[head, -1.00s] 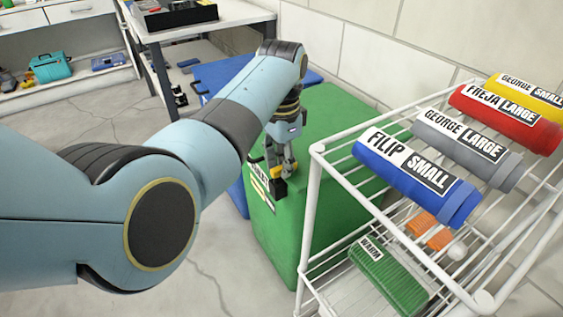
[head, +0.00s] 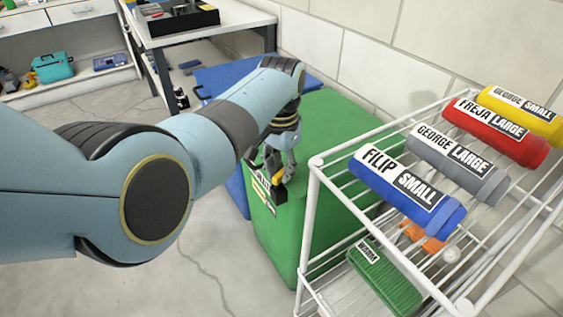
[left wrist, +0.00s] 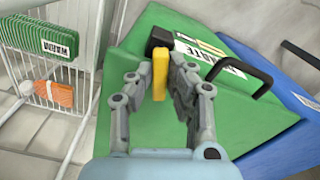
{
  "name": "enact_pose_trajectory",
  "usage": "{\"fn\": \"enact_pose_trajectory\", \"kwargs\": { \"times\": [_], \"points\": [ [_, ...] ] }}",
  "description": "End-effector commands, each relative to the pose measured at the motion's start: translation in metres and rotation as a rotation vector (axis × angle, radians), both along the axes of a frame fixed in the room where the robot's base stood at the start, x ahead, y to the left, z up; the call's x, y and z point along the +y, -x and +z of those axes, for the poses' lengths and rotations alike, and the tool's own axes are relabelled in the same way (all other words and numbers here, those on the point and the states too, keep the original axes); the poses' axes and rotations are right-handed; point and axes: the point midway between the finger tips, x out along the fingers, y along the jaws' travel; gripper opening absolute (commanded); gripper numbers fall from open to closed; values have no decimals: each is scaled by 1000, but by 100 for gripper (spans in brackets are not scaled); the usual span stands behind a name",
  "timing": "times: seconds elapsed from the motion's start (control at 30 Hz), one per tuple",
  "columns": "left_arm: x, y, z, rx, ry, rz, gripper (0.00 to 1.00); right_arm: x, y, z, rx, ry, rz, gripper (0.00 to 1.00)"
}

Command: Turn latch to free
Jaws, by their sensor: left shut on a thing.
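The latch is a yellow bar (head: 278,178) on a black block at the front top edge of the green waste bin (head: 330,125). My left gripper (head: 283,165) reaches down to it and is shut on the yellow bar. In the left wrist view the yellow latch (left wrist: 160,78) stands between the two fingers of my left gripper (left wrist: 163,72), with the black block (left wrist: 158,39) beyond it. The fingers hide part of the latch in the head view. My right gripper is not in view.
A white wire rack (head: 316,215) stands close at the right, with labelled blue, grey, red and yellow rolls on top and a green item (head: 385,282) below. A blue bin (head: 215,78) adjoins the green one. A black handle (left wrist: 250,78) is near the right finger.

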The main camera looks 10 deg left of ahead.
Motion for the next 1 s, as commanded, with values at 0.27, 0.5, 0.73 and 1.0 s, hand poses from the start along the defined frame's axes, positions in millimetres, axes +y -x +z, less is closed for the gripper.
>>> {"fn": "enact_pose_trajectory", "kwargs": {
  "times": [0.27, 0.5, 0.73, 1.0],
  "points": [
    [3, -1, 3, 1, 0, 261, 0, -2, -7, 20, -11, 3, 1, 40],
    [6, -1, 2, 1, 0, 488, 0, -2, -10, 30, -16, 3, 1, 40],
    [9, -1, 1, 1, 0, 707, 0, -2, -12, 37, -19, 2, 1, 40],
    [11, 0, 1, 0, 0, 949, 0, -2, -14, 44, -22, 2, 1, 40]
  ]
}}
